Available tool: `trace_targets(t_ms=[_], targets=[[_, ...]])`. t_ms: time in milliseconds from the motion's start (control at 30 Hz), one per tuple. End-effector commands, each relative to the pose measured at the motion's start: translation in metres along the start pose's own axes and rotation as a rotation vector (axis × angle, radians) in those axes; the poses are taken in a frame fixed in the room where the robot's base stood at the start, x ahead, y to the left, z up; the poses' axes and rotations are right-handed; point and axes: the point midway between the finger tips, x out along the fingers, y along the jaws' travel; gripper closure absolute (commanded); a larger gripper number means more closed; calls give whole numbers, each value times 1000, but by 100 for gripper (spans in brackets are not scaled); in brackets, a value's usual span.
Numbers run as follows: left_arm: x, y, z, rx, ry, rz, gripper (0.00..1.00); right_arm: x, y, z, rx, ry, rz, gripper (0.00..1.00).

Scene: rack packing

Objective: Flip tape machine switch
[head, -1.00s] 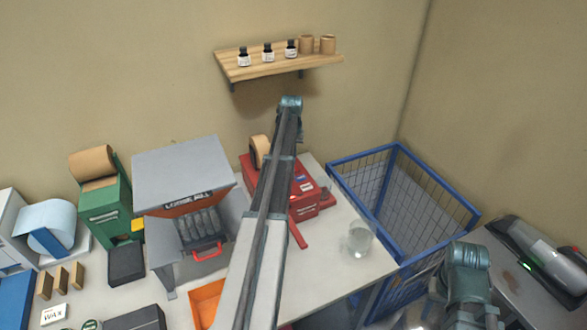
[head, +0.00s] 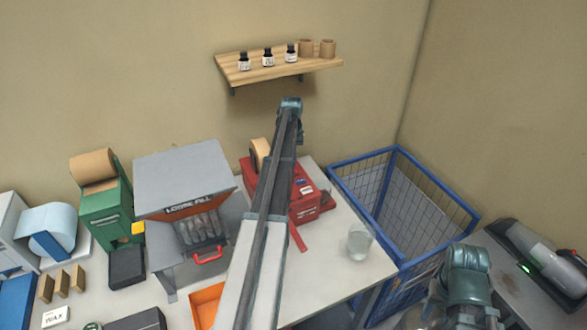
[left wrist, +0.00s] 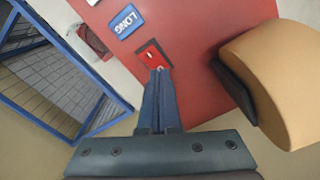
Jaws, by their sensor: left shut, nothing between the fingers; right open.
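The red tape machine (head: 305,205) stands on the bench, partly hidden behind my left arm. Its tan tape roll (head: 260,150) shows at the back; it also fills the right of the left wrist view (left wrist: 275,80).
A clear glass (head: 360,241) stands on the bench right of the machine. A blue wire cage (head: 430,185) stands beyond the bench's right edge. A grey loose-fill dispenser (head: 185,170) and a green dispenser (head: 105,210) stand left. A wooden shelf (head: 280,67) hangs above.

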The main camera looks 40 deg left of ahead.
Motion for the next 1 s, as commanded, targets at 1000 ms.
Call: trace_targets(t_ms=[1000], targets=[[-54, 0, 0, 0, 0, 0, 100, -54, 5, 3, 6, -1, -2, 50]])
